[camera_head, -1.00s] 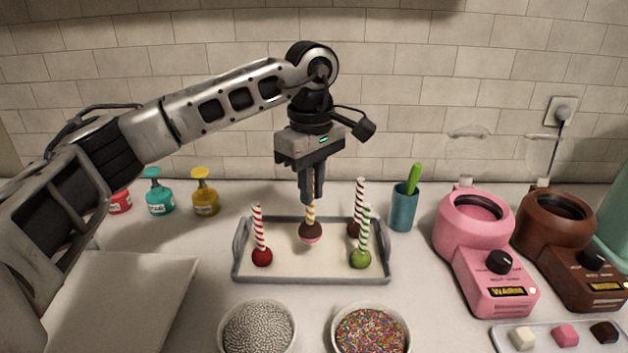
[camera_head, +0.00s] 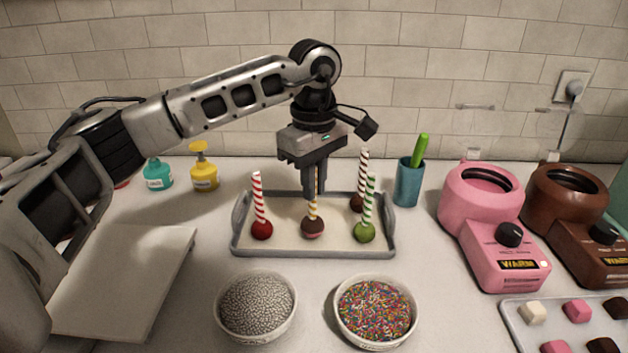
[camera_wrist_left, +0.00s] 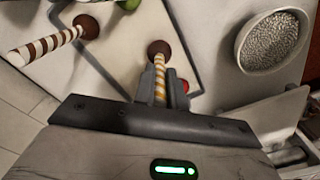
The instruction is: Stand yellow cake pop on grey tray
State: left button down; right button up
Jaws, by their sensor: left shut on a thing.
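In the left wrist view the ball (camera_wrist_left: 159,49) and stick show beyond the fingers. Red (camera_head: 261,229), green (camera_head: 365,231) and brown-striped (camera_head: 357,202) pops stand around it on the tray. My right gripper is out of view.
Bowls of silver (camera_head: 255,303) and coloured sprinkles (camera_head: 375,311) stand in front of the tray. A teal cup (camera_head: 409,183) and pink melter (camera_head: 494,221) are to the right. A white board (camera_head: 120,275) and bottles (camera_head: 204,172) are to the left.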

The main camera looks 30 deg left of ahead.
pick_arm(q)
jog(key=shift+f, duration=0.2)
jog(key=shift+f+b, duration=0.4)
jog(key=shift+f, duration=0.05)
jog(key=c, duration=1.4)
grip_release()
jog(key=shift+o, duration=0.2)
notch_tip(320, 180, up, 16)
jog(key=p, duration=0.1)
